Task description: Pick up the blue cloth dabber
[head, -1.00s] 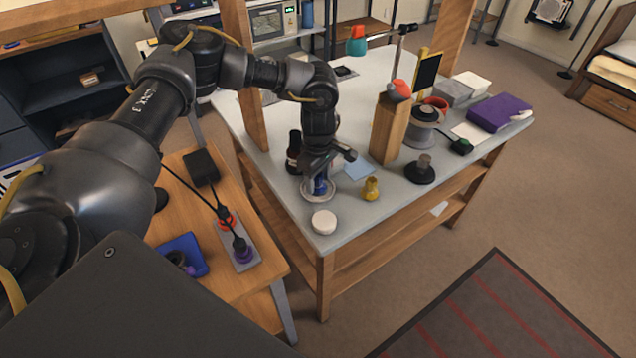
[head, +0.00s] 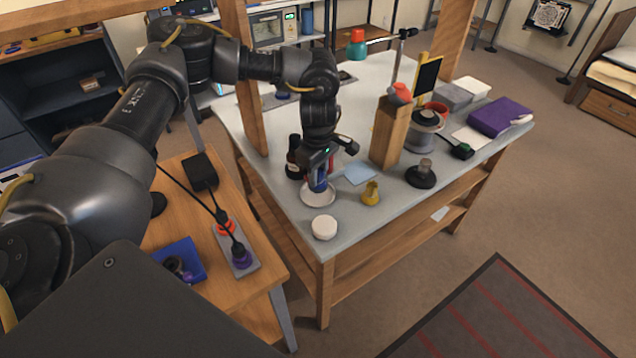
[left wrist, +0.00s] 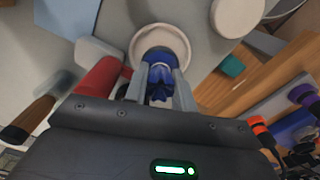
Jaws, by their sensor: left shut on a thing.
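The blue cloth dabber (head: 319,183) is upright between the fingers of my left gripper (head: 318,180), over a round white dish (head: 318,197) near the table's front left corner. In the left wrist view the dabber (left wrist: 159,82) sits between the two grey fingers (left wrist: 158,88) of the left gripper, which is shut on it. The white dish (left wrist: 161,37) lies behind it there. I cannot tell whether the dabber still touches the dish. My right gripper is not in view.
A dark bottle (head: 294,158) stands just left of the gripper. A wooden block (head: 390,135) stands to the right. The table's front edge is near.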

